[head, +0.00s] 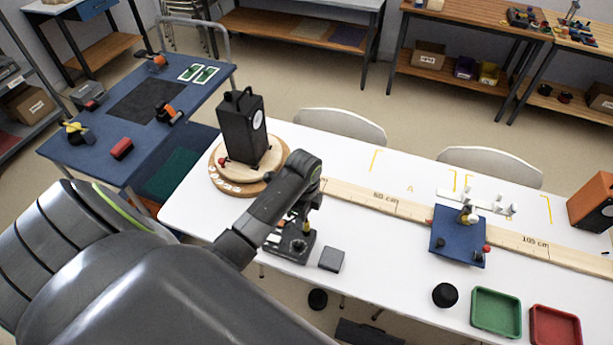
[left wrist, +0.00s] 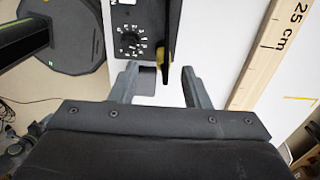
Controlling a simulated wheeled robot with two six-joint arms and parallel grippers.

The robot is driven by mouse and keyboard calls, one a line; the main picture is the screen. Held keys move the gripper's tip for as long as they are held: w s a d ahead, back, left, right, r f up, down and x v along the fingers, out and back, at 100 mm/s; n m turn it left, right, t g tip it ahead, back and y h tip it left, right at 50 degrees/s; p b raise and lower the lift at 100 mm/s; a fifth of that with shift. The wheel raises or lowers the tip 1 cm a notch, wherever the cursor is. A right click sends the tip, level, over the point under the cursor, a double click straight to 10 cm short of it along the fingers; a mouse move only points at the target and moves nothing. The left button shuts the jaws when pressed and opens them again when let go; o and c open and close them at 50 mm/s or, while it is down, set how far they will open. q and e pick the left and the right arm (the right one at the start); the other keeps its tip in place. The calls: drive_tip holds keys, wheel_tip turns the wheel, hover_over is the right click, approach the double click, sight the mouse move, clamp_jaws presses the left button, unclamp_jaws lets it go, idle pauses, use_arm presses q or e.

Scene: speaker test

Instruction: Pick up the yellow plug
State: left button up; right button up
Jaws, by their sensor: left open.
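The yellow plug (left wrist: 161,57) shows in the left wrist view at the right edge of a black device with a dial (left wrist: 130,42). A dark part covers some of it. In the head view a small yellow bit (head: 306,227) shows beside the black device (head: 288,246), just below my left gripper (head: 307,207). My left gripper points down there and is open. In the left wrist view its fingertips (left wrist: 160,70) stand either side of the plug's line, with the plug just beyond them. I cannot tell whether they touch it. My right gripper is not in view.
A black speaker (head: 238,128) stands on a round wooden turntable (head: 222,176) left of my gripper. A wooden ruler (head: 385,204) crosses the white table. A grey block (head: 331,259) lies beside the device. A blue stand (head: 455,240), green tray (head: 497,330) and red tray (head: 555,337) are further right.

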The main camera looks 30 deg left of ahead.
sight(307, 221)
use_arm(q)
drive_tip(key=shift+f, duration=0.3)
drive_tip(key=shift+w+d+f+p, duration=0.15)
drive_tip(key=shift+f+p, duration=0.15)
drive_tip(key=shift+f, duration=0.8)
drive_tip(key=shift+w+d+f+p, duration=0.15)
drive_tip(key=shift+f+p, duration=0.15)
drive_tip(key=shift+f, duration=0.8)
drive_tip(key=shift+a, duration=0.1)
clamp_jaws()
drive_tip(key=shift+r, duration=0.1)
